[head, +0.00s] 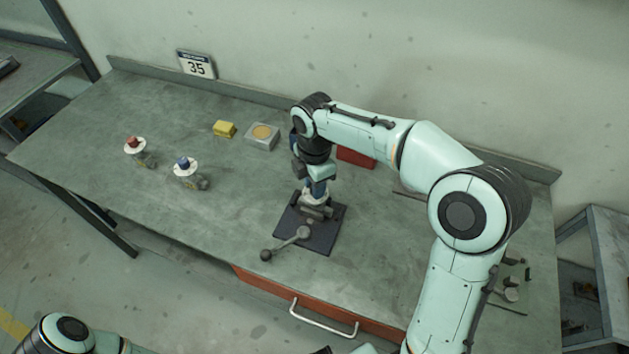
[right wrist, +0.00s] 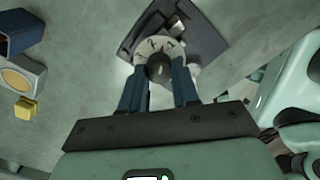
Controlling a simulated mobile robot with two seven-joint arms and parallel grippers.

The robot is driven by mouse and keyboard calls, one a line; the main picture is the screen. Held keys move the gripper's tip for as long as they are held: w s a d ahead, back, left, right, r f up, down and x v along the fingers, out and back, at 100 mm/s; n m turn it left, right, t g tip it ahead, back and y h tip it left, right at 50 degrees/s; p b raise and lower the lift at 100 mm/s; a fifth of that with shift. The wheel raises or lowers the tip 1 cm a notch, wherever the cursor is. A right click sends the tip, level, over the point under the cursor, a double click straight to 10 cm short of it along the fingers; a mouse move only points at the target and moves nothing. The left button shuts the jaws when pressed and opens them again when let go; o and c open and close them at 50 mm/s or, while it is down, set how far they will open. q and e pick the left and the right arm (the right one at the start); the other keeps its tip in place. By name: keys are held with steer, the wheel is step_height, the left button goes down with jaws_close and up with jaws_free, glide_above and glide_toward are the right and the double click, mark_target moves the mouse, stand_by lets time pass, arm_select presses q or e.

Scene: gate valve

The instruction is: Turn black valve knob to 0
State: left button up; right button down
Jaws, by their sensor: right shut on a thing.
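The valve stands on a dark square plate (head: 322,236) on the workbench, with a grey ball-ended lever (head: 287,243) pointing to the front left. My right gripper (head: 317,182) reaches down onto its top from above. In the right wrist view the black knob (right wrist: 160,69) sits between the two blue fingers of my right gripper (right wrist: 158,80), which is shut on it. Behind the knob is a white dial (right wrist: 147,46) with the digits 2 and 1 readable and a small red mark between them. The fingers hide part of the dial. My left gripper is out of view.
Two other valves, one with a red knob (head: 132,141) and one with a blue knob (head: 184,163), stand on the left of the bench (head: 95,190). A yellow block (head: 224,129), a grey box (head: 262,136) and a red box (head: 356,157) lie further back.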

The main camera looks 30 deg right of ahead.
steer(key=m, duration=0.2)
steer(key=shift+m, duration=0.4)
steer(key=m+p, duration=0.1)
steer(key=m, duration=0.2)
steer(key=shift+w+m, duration=0.1)
steer(key=shift+m, duration=0.2)
steer(key=m, duration=0.3)
steer(key=shift+m, duration=0.3)
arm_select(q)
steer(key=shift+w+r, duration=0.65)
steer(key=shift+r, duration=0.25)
arm_select(e)
steer(key=shift+m, duration=1.8)
steer(key=c, duration=0.8)
jaws_free()
